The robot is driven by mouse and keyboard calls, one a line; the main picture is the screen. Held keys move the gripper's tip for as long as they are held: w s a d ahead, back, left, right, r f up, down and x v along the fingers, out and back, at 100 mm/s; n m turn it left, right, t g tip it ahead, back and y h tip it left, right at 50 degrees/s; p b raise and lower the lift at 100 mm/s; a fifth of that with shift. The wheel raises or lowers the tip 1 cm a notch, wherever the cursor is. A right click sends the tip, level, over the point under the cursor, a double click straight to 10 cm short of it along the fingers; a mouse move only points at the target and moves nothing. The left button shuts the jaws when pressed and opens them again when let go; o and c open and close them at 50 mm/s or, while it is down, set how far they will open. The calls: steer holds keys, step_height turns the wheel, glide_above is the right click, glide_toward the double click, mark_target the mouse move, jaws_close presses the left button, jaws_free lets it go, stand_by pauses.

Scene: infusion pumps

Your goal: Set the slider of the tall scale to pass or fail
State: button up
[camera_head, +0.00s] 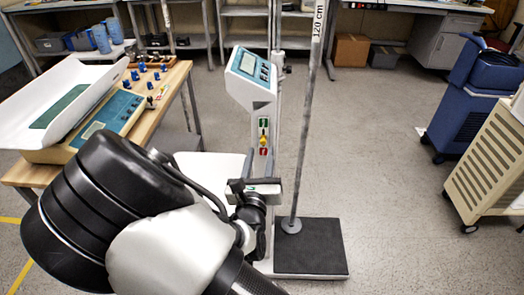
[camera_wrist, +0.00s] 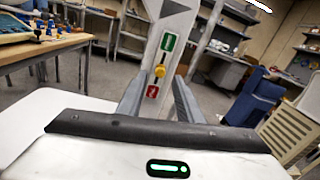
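The tall scale (camera_head: 250,82) stands in the middle of the head view, with a tilted display head on a column. Its front panel has a green mark (camera_wrist: 168,42) above and a red mark (camera_wrist: 152,91) below. The yellow slider knob (camera_wrist: 160,71) sits between the two marks; it also shows in the head view (camera_head: 263,139). My gripper (camera_wrist: 158,84) is open, its two fingers apart and pointing at the panel. In the wrist view the knob and red mark appear between the fingers. The gripper looks empty, in front of and below the knob; the exact gap is unclear.
A wooden table (camera_head: 168,88) at left carries a white baby scale (camera_head: 60,95) and small blue-topped items. A height rod (camera_head: 305,130) on a black base (camera_head: 312,250) stands close right of the scale. Blue (camera_head: 478,95) and beige (camera_head: 492,160) carts stand far right. Floor between is clear.

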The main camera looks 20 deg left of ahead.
mark_target(263, 143)
steer(key=shift+w+a, duration=0.15)
steer(key=shift+w, duration=0.7)
steer(key=shift+w+a, duration=0.15)
steer(key=shift+w, duration=0.7)
jaws_close()
